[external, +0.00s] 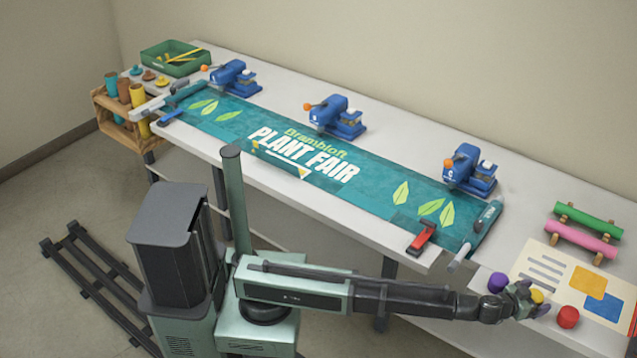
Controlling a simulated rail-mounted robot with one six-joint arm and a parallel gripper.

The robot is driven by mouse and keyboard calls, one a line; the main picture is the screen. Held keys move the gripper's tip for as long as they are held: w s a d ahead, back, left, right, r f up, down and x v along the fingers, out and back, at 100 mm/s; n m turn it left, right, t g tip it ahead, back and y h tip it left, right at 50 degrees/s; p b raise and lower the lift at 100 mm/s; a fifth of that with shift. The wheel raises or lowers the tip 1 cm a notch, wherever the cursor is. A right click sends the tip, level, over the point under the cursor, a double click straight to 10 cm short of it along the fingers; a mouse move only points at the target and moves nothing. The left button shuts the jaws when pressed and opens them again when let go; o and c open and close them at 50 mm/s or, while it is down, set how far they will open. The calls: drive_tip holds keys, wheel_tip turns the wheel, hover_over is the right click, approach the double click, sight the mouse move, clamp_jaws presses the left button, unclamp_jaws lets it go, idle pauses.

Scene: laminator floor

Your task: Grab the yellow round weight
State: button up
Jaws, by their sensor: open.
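The yellow round weight (537,296) sits on the right end of the white table, near the printed sheet. It is small and partly hidden by my gripper (530,299), whose open jaws are right at it. From this view I cannot tell whether the jaws touch the weight or stand above or around it. My arm reaches from the lower middle to the right, low over the table's front edge.
A purple weight (497,282) lies just left of my gripper and a red weight (568,317) just right. Behind are a printed sheet (540,262) and green (588,219) and pink (580,240) rolls on stands. The teal banner (375,185), clamps and blue machines (470,172) fill the table leftward.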

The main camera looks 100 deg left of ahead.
drive_tip(key=c, duration=1.2)
drive_tip(key=shift+r, duration=0.1)
drive_tip(key=shift+s, duration=0.15)
